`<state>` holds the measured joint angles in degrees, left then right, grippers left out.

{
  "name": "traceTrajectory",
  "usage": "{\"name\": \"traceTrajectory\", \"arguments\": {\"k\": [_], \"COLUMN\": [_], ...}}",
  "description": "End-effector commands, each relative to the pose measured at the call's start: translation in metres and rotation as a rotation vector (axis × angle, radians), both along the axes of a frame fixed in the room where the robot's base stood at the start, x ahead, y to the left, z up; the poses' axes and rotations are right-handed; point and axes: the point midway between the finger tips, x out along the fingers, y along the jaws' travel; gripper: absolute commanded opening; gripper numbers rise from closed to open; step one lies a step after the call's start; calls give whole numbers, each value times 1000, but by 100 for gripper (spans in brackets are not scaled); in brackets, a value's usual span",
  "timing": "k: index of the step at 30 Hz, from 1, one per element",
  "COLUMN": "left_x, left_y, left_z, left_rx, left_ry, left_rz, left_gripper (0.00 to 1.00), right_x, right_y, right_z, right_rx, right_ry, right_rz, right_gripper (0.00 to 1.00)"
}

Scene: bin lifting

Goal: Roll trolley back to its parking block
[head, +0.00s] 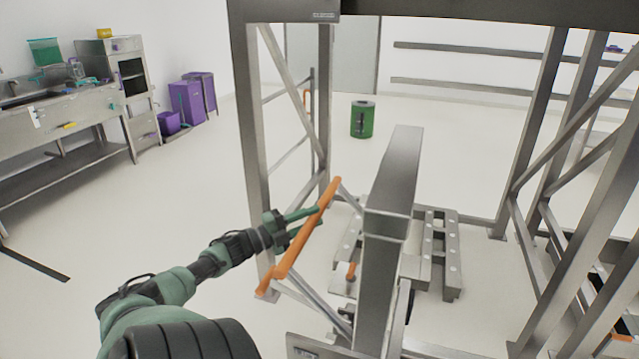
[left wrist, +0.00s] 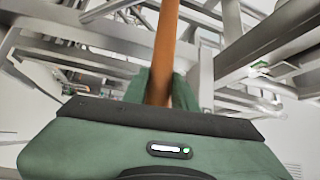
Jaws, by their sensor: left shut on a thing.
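An orange push handle (head: 288,262) runs diagonally beside a grey steel column (head: 385,240) and appears joined by grey struts to the trolley. My left gripper (head: 314,218) is shut on this handle, its green fingers on either side of the bar. The orange bar also shows in the left wrist view (left wrist: 165,45), passing down between the green fingers (left wrist: 160,85). Low grey beams with pale round spots (head: 440,250) lie on the floor behind the column. I cannot tell which part is the parking block. My right gripper is out of view.
A tall steel frame (head: 244,120) stands around the trolley, with more posts (head: 530,130) at right. A green bin (head: 362,120) stands behind. A steel bench (head: 75,112) and purple bins (head: 187,102) line the left. The floor at left is mostly clear.

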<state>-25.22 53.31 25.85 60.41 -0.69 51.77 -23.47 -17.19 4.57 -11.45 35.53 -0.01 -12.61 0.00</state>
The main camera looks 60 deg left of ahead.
Motion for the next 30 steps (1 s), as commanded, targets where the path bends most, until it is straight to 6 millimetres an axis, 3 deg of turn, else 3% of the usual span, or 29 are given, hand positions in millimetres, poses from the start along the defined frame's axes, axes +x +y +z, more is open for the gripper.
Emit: {"name": "traceTrajectory", "arguments": {"k": [1, 11, 12, 14, 15, 25, 30], "left_x": [2, 3, 3, 3, 3, -2, -25], "left_y": [1, -1, -1, -2, -2, -1, 0], "left_z": [7, 9, 9, 9, 8, 2, -2], "left_rx": [0, 2, 3, 4, 4, 2, 2], "left_ry": [-13, -16, -16, -16, -15, -5, -2], "left_rz": [-3, -10, -10, -11, -11, -8, -9], "left_gripper": [0, 0, 30, 46, 49, 49, 49], "right_x": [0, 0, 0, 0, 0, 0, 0], "right_y": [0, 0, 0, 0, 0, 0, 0], "right_z": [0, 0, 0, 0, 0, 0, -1], "right_rx": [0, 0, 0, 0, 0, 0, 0], "right_ry": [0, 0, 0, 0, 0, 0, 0], "right_rz": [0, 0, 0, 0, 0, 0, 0], "right_gripper": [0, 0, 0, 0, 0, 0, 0]}}
